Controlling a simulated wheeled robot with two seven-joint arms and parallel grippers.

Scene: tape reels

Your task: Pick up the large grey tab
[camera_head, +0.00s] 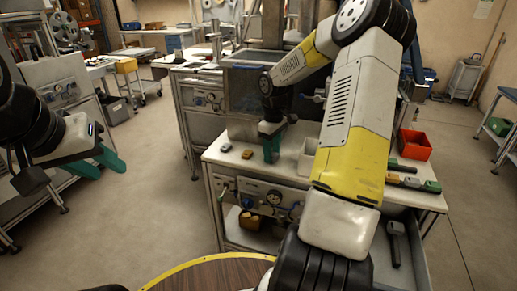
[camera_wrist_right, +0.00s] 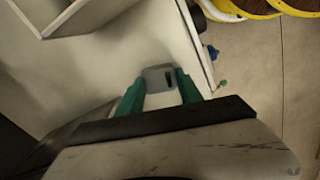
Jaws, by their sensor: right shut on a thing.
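My right gripper (camera_head: 271,150) points down over the left part of the white worktop. In the right wrist view its teal fingers (camera_wrist_right: 160,92) are closed on both sides of a grey tab (camera_wrist_right: 157,74) with a dark slot. I cannot tell whether the tab touches the worktop. In the head view the fingers hide it. A small grey piece (camera_head: 226,147) and a small tan piece (camera_head: 247,154) lie on the worktop left of this gripper. My left gripper (camera_head: 104,165), with teal fingers spread apart, is open and empty over the floor at the left.
A white open box (camera_head: 307,158) stands right of my right gripper. A grey machine housing (camera_head: 245,90) rises behind. Floor between the benches is clear.

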